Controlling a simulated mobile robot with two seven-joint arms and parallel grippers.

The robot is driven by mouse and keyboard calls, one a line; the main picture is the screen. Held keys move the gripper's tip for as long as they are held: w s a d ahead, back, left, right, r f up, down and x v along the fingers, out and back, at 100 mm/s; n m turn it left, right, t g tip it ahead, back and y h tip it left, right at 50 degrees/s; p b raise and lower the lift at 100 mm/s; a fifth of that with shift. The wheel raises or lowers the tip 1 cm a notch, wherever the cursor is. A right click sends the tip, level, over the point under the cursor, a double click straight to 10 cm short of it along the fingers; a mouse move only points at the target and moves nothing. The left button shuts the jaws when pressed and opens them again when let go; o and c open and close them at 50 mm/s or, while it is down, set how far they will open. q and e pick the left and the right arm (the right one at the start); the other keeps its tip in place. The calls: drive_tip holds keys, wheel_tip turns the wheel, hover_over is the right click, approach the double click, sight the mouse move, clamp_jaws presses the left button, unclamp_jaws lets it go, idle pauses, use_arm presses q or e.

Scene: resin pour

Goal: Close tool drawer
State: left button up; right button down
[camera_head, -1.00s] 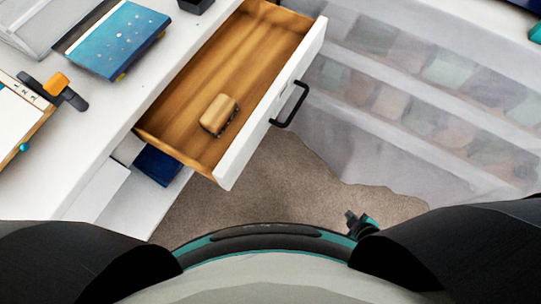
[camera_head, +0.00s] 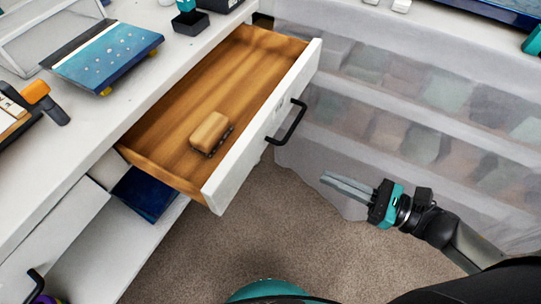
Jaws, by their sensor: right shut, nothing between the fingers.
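The tool drawer (camera_head: 170,136) stands pulled out of the white workbench, with a wooden inside and a white front (camera_head: 250,150). A black bar handle (camera_head: 287,122) is on its front. A wooden-backed brush (camera_head: 211,133) lies inside the drawer. My right gripper (camera_head: 326,178) is shut and empty. It is to the right of and below the handle in the picture, apart from the drawer front, with its fingers pointing left. My left gripper is not in view.
A blue resin board (camera_head: 108,55) and an orange-and-black clamp (camera_head: 42,98) sit on the bench top (camera_head: 80,140). Below the drawer, a blue thing (camera_head: 148,193) lies on a shelf. Shelving behind a translucent sheet (camera_head: 400,110) stands at right. Carpet (camera_head: 250,230) is clear.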

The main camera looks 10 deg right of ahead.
drive_tip(key=b, duration=0.1)
approach(257, 147)
drive_tip(key=x, duration=0.5)
drive_tip(key=shift+w+a, duration=0.1)
drive_tip(key=shift+a, duration=0.05)
drive_tip(key=shift+w+a, duration=0.4)
drive_tip(key=shift+a, duration=0.15)
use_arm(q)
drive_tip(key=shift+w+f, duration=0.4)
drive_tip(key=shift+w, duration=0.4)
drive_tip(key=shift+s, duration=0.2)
use_arm(e)
drive_tip(key=shift+a, duration=0.1)
